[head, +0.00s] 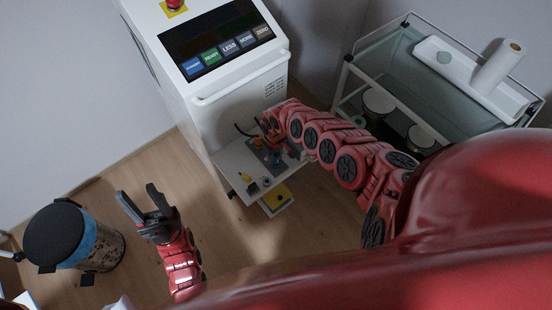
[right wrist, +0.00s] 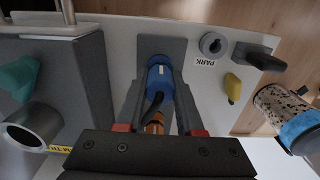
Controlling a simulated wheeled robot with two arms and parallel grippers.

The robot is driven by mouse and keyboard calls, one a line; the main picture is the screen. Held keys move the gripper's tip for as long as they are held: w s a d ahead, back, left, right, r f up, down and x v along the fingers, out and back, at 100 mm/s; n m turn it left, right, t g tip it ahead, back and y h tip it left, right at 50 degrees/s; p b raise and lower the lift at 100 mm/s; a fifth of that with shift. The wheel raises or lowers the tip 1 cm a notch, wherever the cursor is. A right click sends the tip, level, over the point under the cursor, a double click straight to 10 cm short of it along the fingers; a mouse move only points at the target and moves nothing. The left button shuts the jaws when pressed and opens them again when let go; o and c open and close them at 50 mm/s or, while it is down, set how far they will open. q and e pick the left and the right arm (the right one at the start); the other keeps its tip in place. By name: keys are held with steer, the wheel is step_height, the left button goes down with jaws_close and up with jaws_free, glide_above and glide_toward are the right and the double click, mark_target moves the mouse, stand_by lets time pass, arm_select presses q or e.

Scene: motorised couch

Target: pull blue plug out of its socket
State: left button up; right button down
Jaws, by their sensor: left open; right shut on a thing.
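The blue plug (right wrist: 160,82) is in the right wrist view, at a dark grey socket plate (right wrist: 162,46) on the light panel. A dark cable and an orange part (right wrist: 155,122) show just behind the plug. My right gripper (right wrist: 159,90) has one finger on each side of the plug and is shut on it. The socket opening is hidden by the plug, so I cannot tell how deep it sits. In the head view my right gripper (head: 272,143) is at the low shelf of the white cabinet. My left gripper (head: 137,198) is open and empty above the floor.
A round PARK holder (right wrist: 213,45), a black handle (right wrist: 260,58) and a yellow piece (right wrist: 233,86) lie right of the plug. A grey block with a metal tube (right wrist: 34,127) stands left. The white cabinet (head: 238,105), trolley (head: 400,60) and bin (head: 105,245) surround open floor.

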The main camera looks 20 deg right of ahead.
steer(key=shift+r, duration=0.1)
stand_by(0.6)
steer(key=shift+r+p, duration=2.95)
steer(key=shift+p, duration=0.05)
